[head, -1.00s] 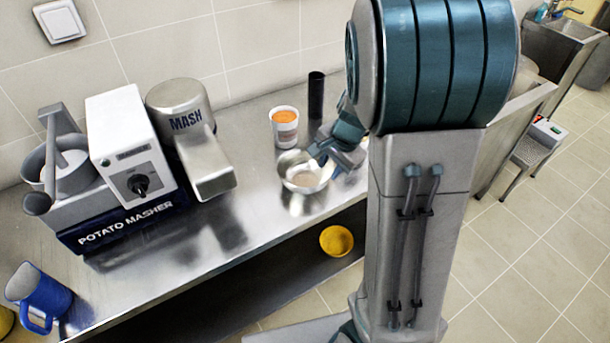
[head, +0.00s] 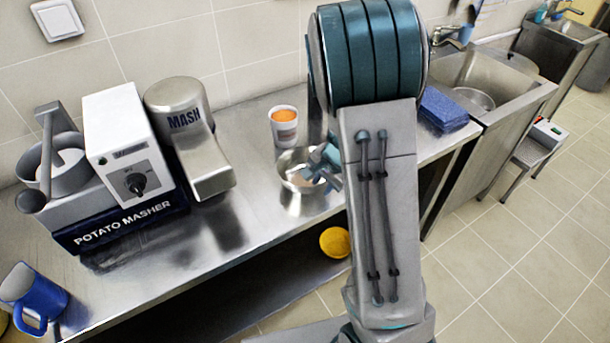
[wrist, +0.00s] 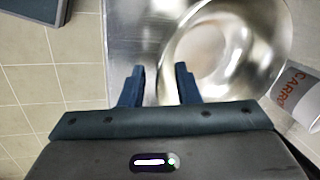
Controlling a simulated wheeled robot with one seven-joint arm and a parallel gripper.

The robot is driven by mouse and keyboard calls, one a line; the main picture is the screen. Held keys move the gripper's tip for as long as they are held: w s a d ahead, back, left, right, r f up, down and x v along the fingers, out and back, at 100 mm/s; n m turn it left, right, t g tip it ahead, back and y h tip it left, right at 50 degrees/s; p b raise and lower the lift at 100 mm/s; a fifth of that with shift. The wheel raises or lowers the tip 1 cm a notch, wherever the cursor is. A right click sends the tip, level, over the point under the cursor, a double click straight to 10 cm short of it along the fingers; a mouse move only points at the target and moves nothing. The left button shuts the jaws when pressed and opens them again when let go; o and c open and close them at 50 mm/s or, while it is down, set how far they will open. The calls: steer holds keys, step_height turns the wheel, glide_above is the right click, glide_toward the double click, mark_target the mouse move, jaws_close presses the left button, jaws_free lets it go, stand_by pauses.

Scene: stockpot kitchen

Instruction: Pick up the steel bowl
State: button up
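The steel bowl (head: 290,168) stands on the steel counter, in front of a white cup with orange contents. In the wrist view the bowl (wrist: 262,72) fills the upper right, its inside facing me. My gripper (head: 324,172) is at the bowl's right side in the head view. In the wrist view my gripper (wrist: 159,85) is open. One finger is outside the bowl and the other is over its inside, with the near rim between them. I see a gap between the fingers; contact with the rim cannot be told.
The cup (head: 284,128) stands close behind the bowl. A potato masher machine (head: 130,160) and a blue jug (head: 35,298) are to the left. A yellow bowl (head: 335,242) is below the counter. A blue block (head: 443,108) lies near the sink (head: 500,80).

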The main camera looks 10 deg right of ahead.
jaws_close()
steer(key=shift+r, duration=0.15)
